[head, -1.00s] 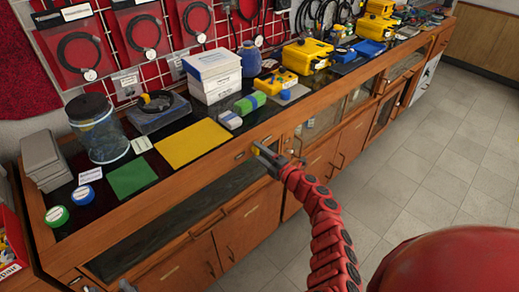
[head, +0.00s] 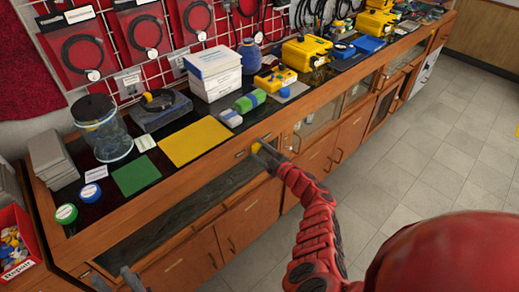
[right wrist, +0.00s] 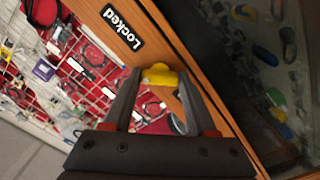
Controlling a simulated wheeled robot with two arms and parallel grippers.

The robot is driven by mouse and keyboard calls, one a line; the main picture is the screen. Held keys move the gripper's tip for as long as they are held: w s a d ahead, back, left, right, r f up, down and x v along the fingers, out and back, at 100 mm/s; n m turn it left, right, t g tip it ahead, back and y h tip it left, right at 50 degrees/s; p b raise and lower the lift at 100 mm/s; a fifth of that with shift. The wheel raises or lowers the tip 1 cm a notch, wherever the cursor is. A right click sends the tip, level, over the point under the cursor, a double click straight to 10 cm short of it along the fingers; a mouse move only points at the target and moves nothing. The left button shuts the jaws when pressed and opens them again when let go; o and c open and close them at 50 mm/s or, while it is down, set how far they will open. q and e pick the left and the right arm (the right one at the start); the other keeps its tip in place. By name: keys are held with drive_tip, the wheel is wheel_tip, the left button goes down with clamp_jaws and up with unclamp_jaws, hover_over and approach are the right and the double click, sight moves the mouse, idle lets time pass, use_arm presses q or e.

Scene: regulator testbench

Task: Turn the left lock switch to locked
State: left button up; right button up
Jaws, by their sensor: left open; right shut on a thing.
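A yellow lock switch (head: 256,147) sits on the wooden front edge of the bench; it also shows in the right wrist view (right wrist: 160,76). My right gripper (head: 262,149) is at the switch, and its two fingers (right wrist: 158,88) close on either side of the yellow knob. A black "Locked" label (right wrist: 122,27) is on the wood beside the switch in the right wrist view. The knob's exact angle is hard to tell. My left gripper (head: 116,280) is open and empty at the bottom left, in front of the bench's lower drawers.
The bench top holds a glass jar (head: 103,128), a yellow mat (head: 196,142), a green mat (head: 136,175) and white boxes (head: 214,72). A red bin (head: 18,246) of small parts stands at far left. The tiled floor (head: 440,170) at right is clear.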

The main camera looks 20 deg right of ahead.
idle(0.4)
drive_tip(key=o, duration=1.4)
drive_tip(key=shift+c, duration=0.2)
drive_tip(key=v, duration=1.7)
drive_tip(key=shift+s, duration=0.2)
drive_tip(key=shift+d, duration=0.15)
